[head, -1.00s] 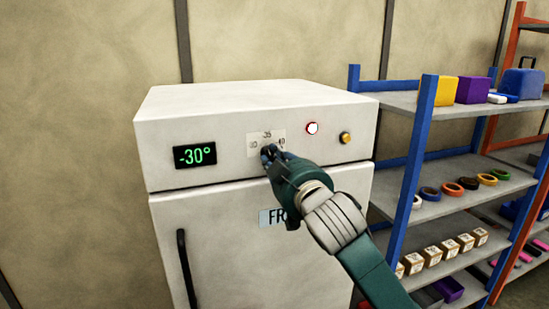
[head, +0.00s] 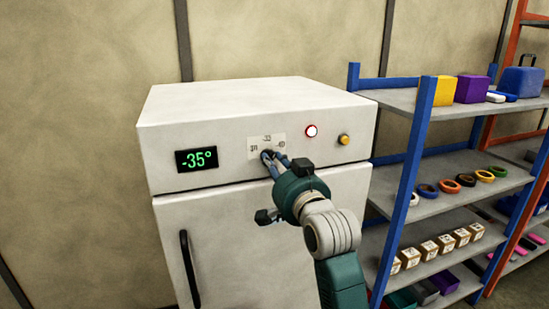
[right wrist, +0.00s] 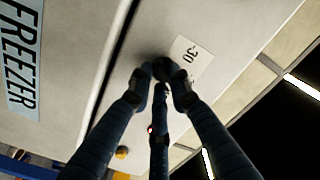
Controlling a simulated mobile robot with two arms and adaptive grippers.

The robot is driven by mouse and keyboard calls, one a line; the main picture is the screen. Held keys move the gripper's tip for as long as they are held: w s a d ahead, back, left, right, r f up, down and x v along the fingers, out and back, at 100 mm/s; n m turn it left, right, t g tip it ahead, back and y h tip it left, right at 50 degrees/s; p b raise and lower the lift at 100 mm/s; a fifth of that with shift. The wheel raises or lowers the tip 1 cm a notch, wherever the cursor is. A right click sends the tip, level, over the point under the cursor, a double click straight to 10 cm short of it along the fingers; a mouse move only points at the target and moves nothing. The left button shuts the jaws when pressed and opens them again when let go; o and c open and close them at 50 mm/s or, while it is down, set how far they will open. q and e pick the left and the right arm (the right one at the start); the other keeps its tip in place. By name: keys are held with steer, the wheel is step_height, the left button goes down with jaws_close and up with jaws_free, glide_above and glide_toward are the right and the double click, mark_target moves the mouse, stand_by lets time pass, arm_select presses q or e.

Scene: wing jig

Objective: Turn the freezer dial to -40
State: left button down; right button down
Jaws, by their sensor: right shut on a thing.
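The white freezer (head: 250,105) stands against the wall, and its green display (head: 196,159) reads -35°. The dial (head: 266,156) sits on the upper panel, over a pale scale plate (head: 268,139) with marks for 30, 35 and 40. My right gripper (head: 268,159) is shut on the dial, its fingers hiding most of it. In the right wrist view the dark dial (right wrist: 162,70) shows between the fingertips, beside the plate (right wrist: 188,60) with the -30 mark. My left gripper is not in view.
A red-ringed light (head: 311,131) and a yellow button (head: 344,139) sit right of the dial. The freezer door has a black handle (head: 189,268). A blue-framed shelf (head: 421,135) with boxes and rings stands close on the right.

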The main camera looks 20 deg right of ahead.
steer(key=shift+f+m+p, duration=0.1)
steer(key=shift+m+p, duration=0.45)
steer(key=shift+m, duration=0.55)
steer(key=c, duration=1.6)
jaws_free()
steer(key=s, duration=1.2)
steer(key=shift+d, duration=0.2)
